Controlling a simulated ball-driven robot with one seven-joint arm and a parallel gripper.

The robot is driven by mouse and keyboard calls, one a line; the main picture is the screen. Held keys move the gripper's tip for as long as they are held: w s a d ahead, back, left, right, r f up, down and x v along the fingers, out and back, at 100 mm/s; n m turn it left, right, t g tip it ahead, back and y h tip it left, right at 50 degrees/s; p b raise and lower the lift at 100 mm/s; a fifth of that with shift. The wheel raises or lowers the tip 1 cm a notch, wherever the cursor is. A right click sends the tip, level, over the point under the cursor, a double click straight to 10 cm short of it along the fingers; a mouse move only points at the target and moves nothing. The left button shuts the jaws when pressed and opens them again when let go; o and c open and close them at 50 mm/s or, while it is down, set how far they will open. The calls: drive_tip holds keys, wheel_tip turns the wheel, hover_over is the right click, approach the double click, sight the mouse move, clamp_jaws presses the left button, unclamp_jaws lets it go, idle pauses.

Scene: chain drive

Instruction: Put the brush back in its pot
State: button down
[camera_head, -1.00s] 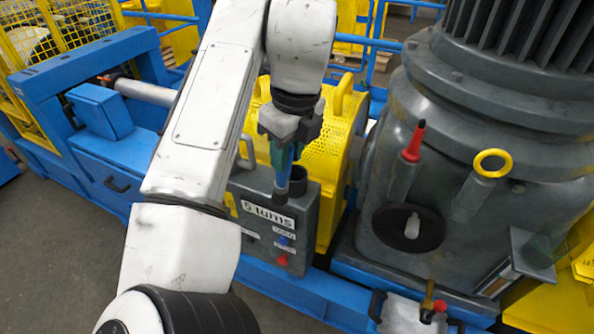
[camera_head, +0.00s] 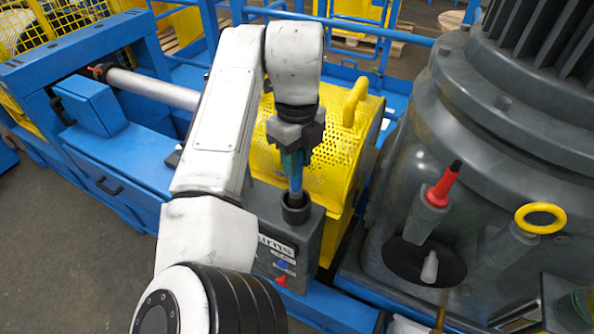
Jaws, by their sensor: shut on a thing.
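My gripper (camera_head: 294,158) is shut on the brush (camera_head: 296,182), a slim blue and green thing held upright, pointing down. The dark round pot (camera_head: 296,214) stands on top of the grey control box (camera_head: 306,241). The brush's lower end shows at the pot's mouth, in line with the opening. I cannot tell how deep it reaches inside. The gripper's fingers hide the upper part of the brush.
A yellow perforated guard (camera_head: 340,165) with a handle rises just behind the control box. A large grey motor housing (camera_head: 400,215) with a red-tipped part (camera_head: 443,187) and a yellow ring (camera_head: 540,218) fills the right. Blue machine frame (camera_head: 120,165) lies left.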

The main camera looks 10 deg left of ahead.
drive_tip(key=shift+s+f, duration=0.1)
drive_tip(key=shift+f, duration=1.75)
drive_tip(key=c, duration=0.9)
unclamp_jaws()
drive_tip(key=shift+o, duration=0.2)
wheel_tip(320, 180, up, 12)
drive_tip(key=shift+r+b, duration=0.1)
drive_tip(key=shift+b, duration=0.4)
